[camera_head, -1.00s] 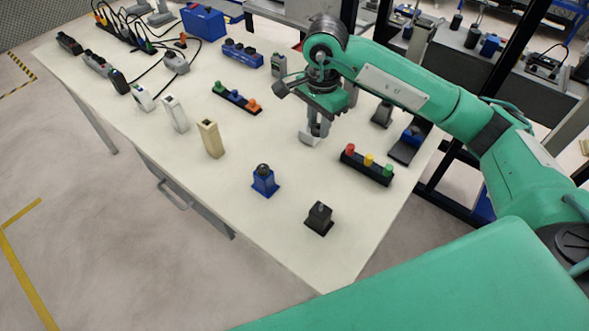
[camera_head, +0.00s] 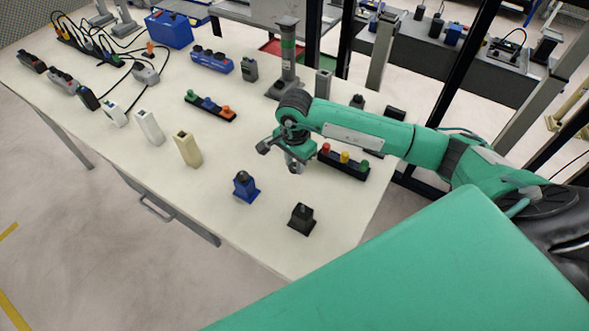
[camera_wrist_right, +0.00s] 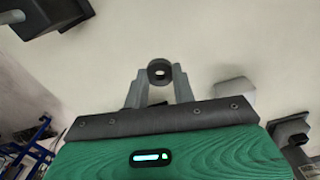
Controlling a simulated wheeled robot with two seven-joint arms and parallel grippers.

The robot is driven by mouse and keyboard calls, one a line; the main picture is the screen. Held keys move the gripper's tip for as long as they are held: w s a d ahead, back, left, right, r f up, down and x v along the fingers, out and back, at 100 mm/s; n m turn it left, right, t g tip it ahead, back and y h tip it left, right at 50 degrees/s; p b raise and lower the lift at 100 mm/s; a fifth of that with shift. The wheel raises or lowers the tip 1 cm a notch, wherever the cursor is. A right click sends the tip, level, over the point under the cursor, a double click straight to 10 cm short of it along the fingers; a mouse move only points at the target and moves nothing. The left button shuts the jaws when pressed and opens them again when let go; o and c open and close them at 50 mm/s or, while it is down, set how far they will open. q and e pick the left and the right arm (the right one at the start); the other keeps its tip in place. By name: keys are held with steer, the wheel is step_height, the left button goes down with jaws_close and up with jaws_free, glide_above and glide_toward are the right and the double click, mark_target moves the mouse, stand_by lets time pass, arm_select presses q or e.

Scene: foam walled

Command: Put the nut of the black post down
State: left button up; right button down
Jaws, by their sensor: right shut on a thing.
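The nut (camera_wrist_right: 159,71) is a dark ring between the fingertips of my right gripper (camera_wrist_right: 159,88), which is shut on it. In the head view the right gripper (camera_head: 296,165) is over the white table, behind the black post and the blue post. The nut cannot be made out there. The black post (camera_head: 301,218) stands upright on the table near the front edge, with a small stub on top. The blue post (camera_head: 245,187) stands to its left, with a dark top. My left gripper is not in view.
A strip with red, yellow and green knobs (camera_head: 343,161) lies just right of the gripper. A beige post (camera_head: 188,150) and a white post (camera_head: 149,127) stand further left. The white table (camera_head: 215,205) is bare around the black and blue posts.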

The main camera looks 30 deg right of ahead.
mark_target(295, 179)
step_height(295, 179, down, 4)
steer(key=shift+f+p, duration=0.25)
steer(key=shift+p, duration=0.2)
steer(key=shift+f, duration=0.1)
steer(key=shift+f+b, duration=0.15)
steer(key=shift+b, duration=0.15)
steer(key=c, duration=1.1)
jaws_free()
steer(key=shift+c, duration=0.2)
